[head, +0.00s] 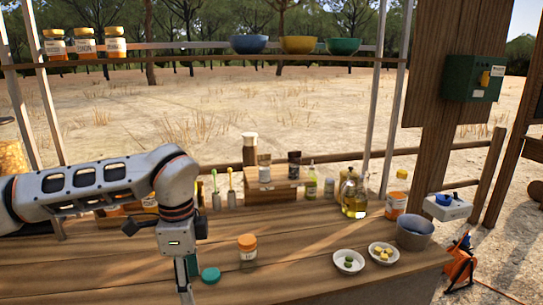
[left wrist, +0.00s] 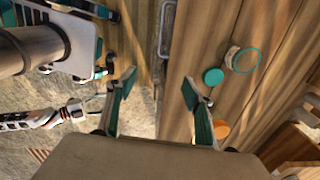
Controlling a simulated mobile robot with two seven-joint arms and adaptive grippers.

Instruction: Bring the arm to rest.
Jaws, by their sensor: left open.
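My left gripper (head: 186,292) points down over the front of the wooden counter (head: 300,250) in the head view, its tips near the lower picture edge. In the left wrist view its two teal-padded fingers (left wrist: 160,108) are spread wide with nothing between them. A teal lid (head: 210,274) lies on the counter just right of the gripper; it also shows in the left wrist view (left wrist: 213,76), beyond the right finger. A jar with an orange lid (head: 247,246) stands farther right.
Two white dishes (head: 348,262) (head: 383,253) and a grey bucket (head: 413,233) stand at the right. An oil bottle (head: 354,196) and a wooden riser (head: 271,186) stand behind. Shelves with jars (head: 84,44) and bowls (head: 298,45) hang above. A teal-rimmed round thing (left wrist: 245,60) lies near the lid.

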